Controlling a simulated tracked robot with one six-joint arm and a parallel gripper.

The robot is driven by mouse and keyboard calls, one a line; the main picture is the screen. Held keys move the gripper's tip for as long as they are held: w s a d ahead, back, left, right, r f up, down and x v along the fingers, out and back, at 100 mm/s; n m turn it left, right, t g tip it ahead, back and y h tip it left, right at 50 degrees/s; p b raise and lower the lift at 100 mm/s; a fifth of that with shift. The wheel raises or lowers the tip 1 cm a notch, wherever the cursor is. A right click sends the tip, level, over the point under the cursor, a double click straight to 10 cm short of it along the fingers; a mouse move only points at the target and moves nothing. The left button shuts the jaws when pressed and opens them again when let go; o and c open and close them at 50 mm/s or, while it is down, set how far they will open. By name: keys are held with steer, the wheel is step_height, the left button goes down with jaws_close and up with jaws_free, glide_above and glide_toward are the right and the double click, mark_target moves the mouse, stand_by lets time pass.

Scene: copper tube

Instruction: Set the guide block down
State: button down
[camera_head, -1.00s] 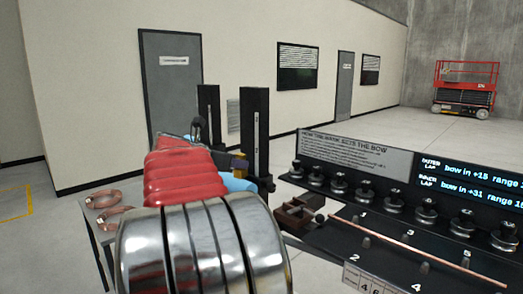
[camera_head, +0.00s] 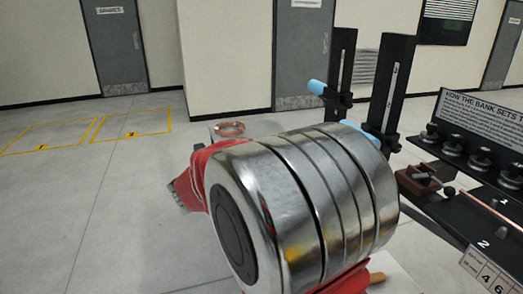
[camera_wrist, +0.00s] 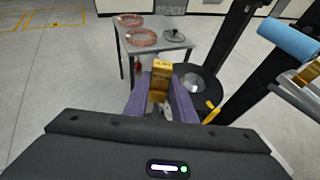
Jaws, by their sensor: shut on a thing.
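The guide block (camera_wrist: 160,78) is a small brass-yellow block with dark marks on its upper face. In the wrist view it sits between the two purple fingers of my gripper (camera_wrist: 161,92), which is shut on it. The block is held out toward the grey table (camera_wrist: 157,50); its height over any surface is hard to judge. In the head view my own arm hides the block and the fingers.
Copper coils (camera_wrist: 140,38) and a metal knobbed piece (camera_wrist: 174,35) lie on the table. A dark round base with a silver dome (camera_wrist: 194,82) stands right of the fingers. Black posts (camera_head: 390,95) with blue rollers (camera_head: 361,132) and a knobbed bank (camera_head: 480,155) stand right.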

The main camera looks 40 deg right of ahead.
steer(key=a+f+n+t+y, duration=0.1)
steer(key=a+f, duration=0.3)
steer(key=a, duration=0.4)
steer(key=a+f+n+t+y, duration=0.2)
steer(key=a+f+n+y, duration=0.1)
steer(key=a, duration=0.6)
steer(key=s+a+f+n+t+y, duration=0.1)
steer(key=a+f+n+y, duration=0.1)
steer(key=a+f, duration=0.4)
steer(key=a, duration=0.3)
steer(key=shift+n, duration=0.4)
steer(key=shift+f, duration=0.1)
